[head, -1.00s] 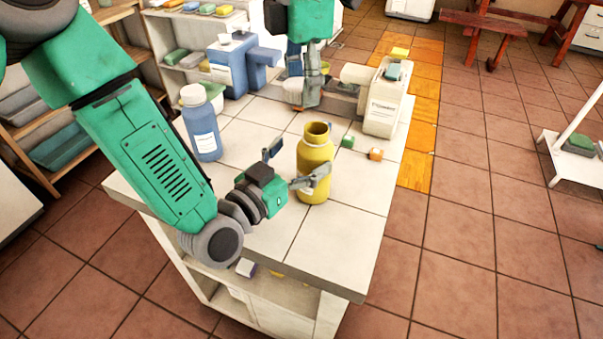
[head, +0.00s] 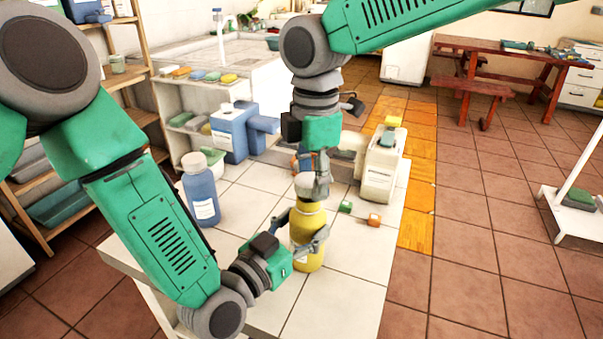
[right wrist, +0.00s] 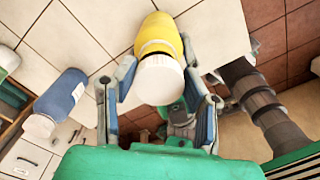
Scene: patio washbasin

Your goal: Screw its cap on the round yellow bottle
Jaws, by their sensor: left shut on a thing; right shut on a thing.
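The round yellow bottle (head: 307,222) stands upright on the white tiled counter (head: 345,285). My left gripper (head: 302,232) is shut around its body from the left. My right gripper (head: 312,188) is above the bottle, pointing down, shut on the white cap (head: 304,187). The cap sits over the bottle's mouth, in line with the neck, and hides the opening. In the right wrist view the cap (right wrist: 159,80) lies between the two fingers, with the yellow bottle (right wrist: 158,34) right behind it. I cannot tell whether the cap is seated on the thread.
A blue bottle (head: 201,193) with a white cap stands to the left. A cream canister (head: 382,168) stands at the back right. The counter's front right is clear.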

